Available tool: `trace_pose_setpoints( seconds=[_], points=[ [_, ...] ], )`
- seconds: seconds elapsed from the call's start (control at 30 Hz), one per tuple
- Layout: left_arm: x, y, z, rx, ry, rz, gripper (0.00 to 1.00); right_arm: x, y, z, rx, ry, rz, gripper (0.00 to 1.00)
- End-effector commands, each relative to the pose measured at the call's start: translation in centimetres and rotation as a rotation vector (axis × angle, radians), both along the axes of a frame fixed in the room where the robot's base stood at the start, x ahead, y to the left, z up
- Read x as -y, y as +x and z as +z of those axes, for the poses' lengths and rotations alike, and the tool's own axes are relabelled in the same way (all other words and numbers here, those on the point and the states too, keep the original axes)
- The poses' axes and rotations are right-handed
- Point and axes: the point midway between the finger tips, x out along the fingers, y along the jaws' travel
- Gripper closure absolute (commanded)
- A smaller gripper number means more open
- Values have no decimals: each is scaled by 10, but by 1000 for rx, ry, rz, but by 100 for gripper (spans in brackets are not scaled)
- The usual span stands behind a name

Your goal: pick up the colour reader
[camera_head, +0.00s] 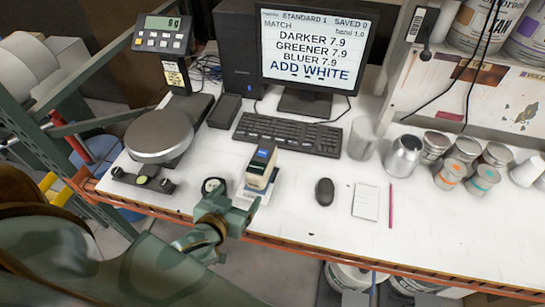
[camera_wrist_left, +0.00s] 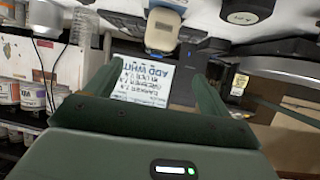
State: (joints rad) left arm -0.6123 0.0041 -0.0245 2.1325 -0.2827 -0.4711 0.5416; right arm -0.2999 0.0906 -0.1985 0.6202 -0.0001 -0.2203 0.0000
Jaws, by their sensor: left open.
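The colour reader (camera_head: 259,170) is a small upright tan and white device with a dark blue top, standing on the white bench near its front edge. It also shows upside down in the left wrist view (camera_wrist_left: 163,28), beyond and between my fingers. My left gripper (camera_head: 228,210) is at the bench's front edge, just in front and to the left of the reader. My right gripper is not in view.
A small black round object (camera_head: 213,186) stands left of the reader. The scale (camera_head: 160,136) is farther left, the keyboard (camera_head: 288,134) behind. A mouse (camera_head: 324,191), notepad (camera_head: 366,201) and pink pencil (camera_head: 391,206) lie right. An orange rail (camera_head: 345,257) edges the bench.

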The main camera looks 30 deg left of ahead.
Motion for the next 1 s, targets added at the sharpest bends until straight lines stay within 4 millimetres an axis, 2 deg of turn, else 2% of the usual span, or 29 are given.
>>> trace_pose_setpoints(
  seconds=[0.03, 0.13, 0.5, 0.77, 1.0],
  points=[
    [-2, 1, 16, 23, -2, 10, 18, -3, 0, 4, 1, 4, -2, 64],
    [-5, 9, 23, 42, -4, 17, 18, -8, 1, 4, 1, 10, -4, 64],
    [-17, 86, -10, 42, -2, 16, 18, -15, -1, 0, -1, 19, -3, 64],
    [-21, 109, -19, 41, -3, 16, 18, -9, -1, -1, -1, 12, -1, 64],
    [-26, 144, -32, 41, -3, 16, 18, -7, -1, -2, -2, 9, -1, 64]
  ],
)
